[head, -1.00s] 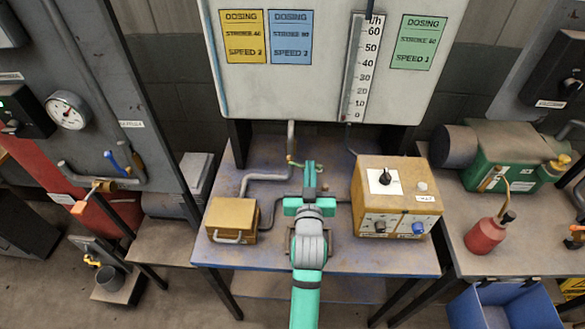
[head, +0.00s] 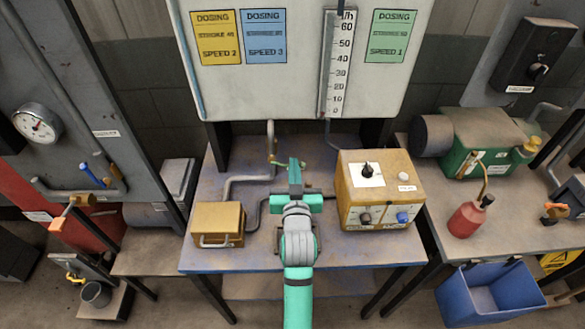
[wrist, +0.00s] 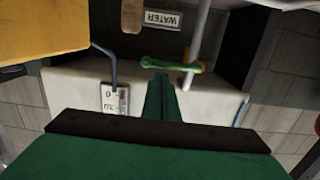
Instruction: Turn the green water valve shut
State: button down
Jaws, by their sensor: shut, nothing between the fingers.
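The green water valve handle (wrist: 160,64) is in the wrist view, beside a brass valve body (wrist: 194,67) on a grey pipe (wrist: 199,35). The handle lies crosswise to the pipe. A label reading WATER (wrist: 162,19) is close by. In the head view the valve (head: 273,160) is small, at the pipe's lower end below the white panel. My gripper (head: 294,163) is shut and empty, just right of the valve in the head view. In the wrist view its fingertips (wrist: 160,80) are close to the handle; I cannot tell whether they touch it.
A yellow control box (head: 381,187) stands close to the right of my gripper. A smaller yellow box (head: 218,219) is to the left on the same table (head: 330,252). A red oil can (head: 466,220) and green pump (head: 478,140) are on the right table.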

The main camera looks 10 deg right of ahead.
jog(key=s+a+r, duration=0.2)
jog(key=s+r, duration=0.1)
jog(key=s, duration=0.7)
jog(key=shift+s+r, duration=0.25)
jog(key=shift+r, duration=0.1)
jog(key=s+a+f+n+y, duration=0.1)
jog(key=s+a+f, duration=0.2)
jog(key=s+f, duration=0.4)
jog(key=s+a+f, duration=0.2)
jog(key=s+f, duration=0.4)
jog(key=s, duration=0.2)
jog(key=s+a+f, duration=0.1)
jog(key=s+a, duration=0.1)
jog(key=s, duration=0.7)
jog(key=s+a+f+n+g+y, duration=0.1)
jog(key=s+a+f, duration=0.1)
jog(key=s, duration=0.8)
jog(key=shift+s+a+f+g+y, duration=0.15)
jog(key=shift+a+g+y, duration=0.15)
jog(key=shift+a, duration=0.15)
jog(key=shift+s, duration=0.1)
